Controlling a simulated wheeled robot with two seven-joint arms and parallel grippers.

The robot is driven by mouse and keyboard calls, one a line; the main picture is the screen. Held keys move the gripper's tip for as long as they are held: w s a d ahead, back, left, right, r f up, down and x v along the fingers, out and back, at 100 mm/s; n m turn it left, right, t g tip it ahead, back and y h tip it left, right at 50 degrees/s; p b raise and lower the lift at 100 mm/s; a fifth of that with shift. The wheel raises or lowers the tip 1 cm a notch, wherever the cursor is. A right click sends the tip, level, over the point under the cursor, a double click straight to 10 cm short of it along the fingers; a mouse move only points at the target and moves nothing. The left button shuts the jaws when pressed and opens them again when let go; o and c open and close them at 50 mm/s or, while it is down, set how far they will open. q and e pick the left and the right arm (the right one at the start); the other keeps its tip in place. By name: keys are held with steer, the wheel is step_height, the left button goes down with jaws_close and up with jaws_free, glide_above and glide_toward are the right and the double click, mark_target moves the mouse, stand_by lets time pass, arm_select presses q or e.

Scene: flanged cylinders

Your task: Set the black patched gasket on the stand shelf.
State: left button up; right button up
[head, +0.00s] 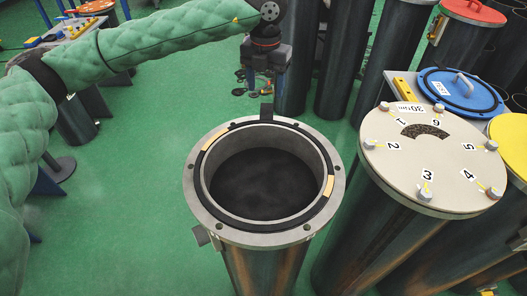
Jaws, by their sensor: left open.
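The black patched gasket (324,203) is a black ring with tan patches, lying around the mouth on the grey flange of the open cylinder (193,190) in the middle of the head view. A black tab stands at its far edge. My left gripper (265,92) hangs pointing down beyond that edge, open and empty, and appears apart from the gasket. My right gripper is not in view. I cannot clearly identify the stand shelf; a surface with tools (75,33) at the upper left is partly hidden by my left arm.
A cylinder with a beige numbered lid (400,170) stands close on the right. Blue (485,95), yellow (512,135) and red (475,10) lids are beyond it. Several dark cylinders stand at the back. Green floor is clear left of the open cylinder.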

mark_target(267, 115)
arm_select(q)
steer(key=shift+f+n+p, duration=0.4)
steer(key=shift+f+n, duration=0.25)
steer(key=shift+n, duration=0.35)
steer(key=shift+f+n+p, duration=0.4)
steer(key=shift+f+n, duration=0.2)
steer(key=shift+n, duration=0.4)
step_height(267, 115, down, 4)
steer(key=p, duration=0.4)
steer(key=shift+w+d+f, duration=0.1)
steer(key=shift+d+f, duration=0.05)
steer(key=shift+f, duration=0.5)
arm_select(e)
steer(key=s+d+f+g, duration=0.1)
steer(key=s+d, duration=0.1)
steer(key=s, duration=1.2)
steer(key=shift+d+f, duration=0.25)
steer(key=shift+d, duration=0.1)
arm_select(q)
steer(key=shift+f, duration=0.1)
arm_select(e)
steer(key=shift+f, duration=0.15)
arm_select(q)
steer(key=c, duration=1.2)
steer(key=shift+c, duration=0.2)
